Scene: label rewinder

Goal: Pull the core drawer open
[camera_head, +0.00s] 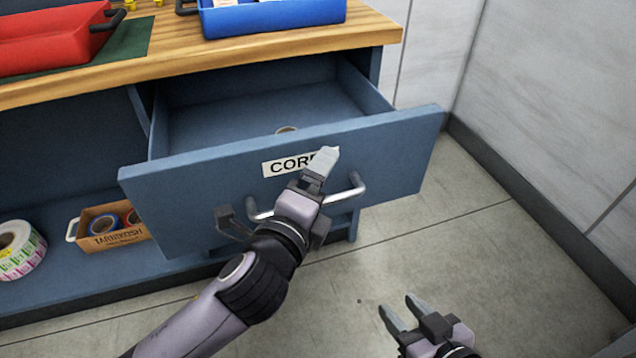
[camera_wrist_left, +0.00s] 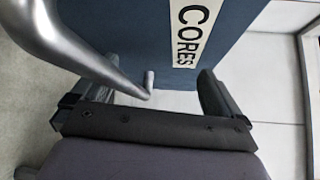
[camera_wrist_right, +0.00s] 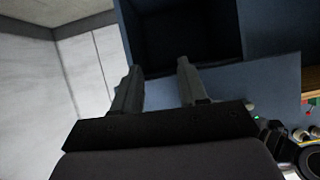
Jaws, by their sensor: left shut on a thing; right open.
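The blue core drawer (camera_head: 400,150) stands pulled out from under the bench in the head view, its inside showing. Its white CORES label (camera_head: 280,167) is partly hidden by my left gripper; the label also shows in the left wrist view (camera_wrist_left: 186,35). The silver bar handle (camera_head: 350,190) is on the drawer front. My left gripper (camera_head: 320,165) is shut on this handle, which passes between its fingers in the left wrist view (camera_wrist_left: 110,70). My right gripper (camera_head: 405,308) is open and empty, low over the floor in front of the drawer.
A small ring-shaped core (camera_head: 287,130) lies in the drawer. A blue tray (camera_head: 275,18) and a red tray (camera_head: 50,40) stand on the wooden bench top (camera_head: 200,58). A label roll (camera_head: 20,250) and a cardboard box (camera_head: 112,238) sit on the lower shelf. Floor at right is clear.

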